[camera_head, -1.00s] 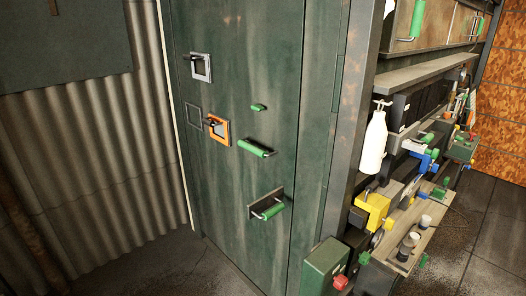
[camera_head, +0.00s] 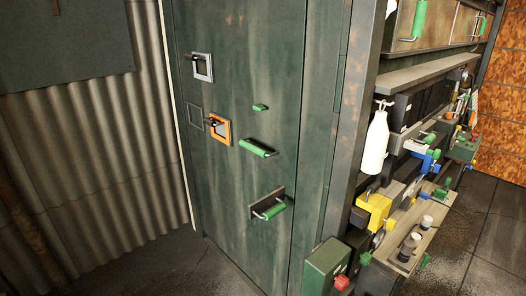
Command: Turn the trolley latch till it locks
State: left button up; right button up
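A tall dark green panel (camera_head: 240,190) stands in the middle of the view. A black lever sits in a grey square frame (camera_head: 209,70) at its upper left. Lower down, a similar black lever sits in an orange square frame (camera_head: 227,133). A small green knob (camera_head: 260,107) and two green-gripped handles, one upper (camera_head: 257,148) and one lower (camera_head: 271,211), are to the right of these. I cannot tell which of these, if any, is the trolley latch, and no trolley is clearly recognisable. Neither of my grippers is in view.
A green box with a red knob (camera_head: 341,282) stands low at the front. A corrugated wall (camera_head: 100,170) is at the left. Dark floor is open at the right.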

aim_at(258, 107)
jog(key=i+j+z, duration=0.15)
jog(key=j, duration=0.2)
jog(key=i+j+z, duration=0.1)
jog(key=j, duration=0.3)
jog(key=i+j+z, duration=0.15)
jog(key=j, duration=0.25)
jog(key=i+j+z, duration=0.1)
jog(key=i+j, duration=0.15)
jog(key=j, duration=0.2)
jog(key=i+j+z, duration=0.15)
jog(key=j, duration=0.3)
jog(key=i+j+z, duration=0.1)
jog(key=j, duration=0.3)
jog(key=j+z, duration=0.15)
jog(key=j, duration=0.3)
jog(key=i, duration=0.05)
